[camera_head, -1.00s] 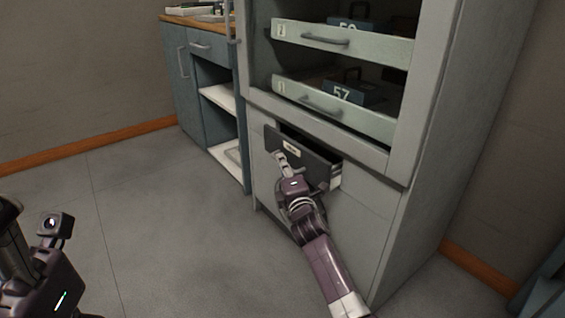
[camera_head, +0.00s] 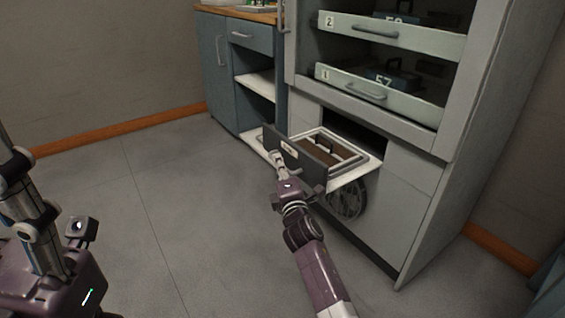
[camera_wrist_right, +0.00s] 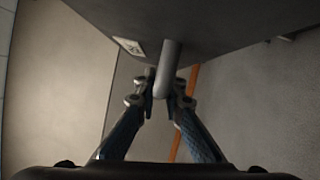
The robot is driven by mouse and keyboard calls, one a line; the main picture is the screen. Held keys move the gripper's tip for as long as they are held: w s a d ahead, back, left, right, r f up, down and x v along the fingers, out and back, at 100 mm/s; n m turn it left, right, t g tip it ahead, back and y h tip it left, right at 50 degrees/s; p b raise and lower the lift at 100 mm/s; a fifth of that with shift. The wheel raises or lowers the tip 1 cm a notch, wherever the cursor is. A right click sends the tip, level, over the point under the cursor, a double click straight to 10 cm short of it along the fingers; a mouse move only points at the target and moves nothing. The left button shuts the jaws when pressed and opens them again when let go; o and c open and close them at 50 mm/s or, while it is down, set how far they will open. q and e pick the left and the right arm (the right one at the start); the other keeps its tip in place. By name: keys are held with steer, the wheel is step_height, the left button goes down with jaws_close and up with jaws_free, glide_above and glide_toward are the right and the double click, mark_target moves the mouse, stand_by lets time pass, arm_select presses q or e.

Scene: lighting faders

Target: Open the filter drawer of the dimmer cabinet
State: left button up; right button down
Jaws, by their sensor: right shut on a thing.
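The filter drawer (camera_head: 296,153) of the grey dimmer cabinet (camera_head: 410,190) stands well out from its slot, with a dark front and a white-rimmed tray behind it. A brown insert with a dark handle lies in the tray. My right gripper (camera_head: 279,158) is at the drawer's front, shut on the drawer handle. In the right wrist view the two fingers (camera_wrist_right: 160,92) close around the grey handle bar (camera_wrist_right: 168,68), below the dark front with its small white label. My left gripper is not in view; only parts of my left arm show at the left edge.
Above are two pale shelf drawers, numbered 2 (camera_head: 392,34) and 1 (camera_head: 385,92), holding dark numbered boxes. A round dark grille (camera_head: 347,199) shows below the open drawer. A blue workbench (camera_head: 232,75) stands to the left. The floor (camera_head: 180,200) in front is clear.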

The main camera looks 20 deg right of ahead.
steer(key=shift+a+f, duration=0.1)
stand_by(0.3)
steer(key=c, duration=2)
jaws_free()
steer(key=shift+s, duration=0.15)
steer(key=s, duration=1.1)
steer(key=shift+s+a+f, duration=0.25)
steer(key=shift+s+f, duration=0.15)
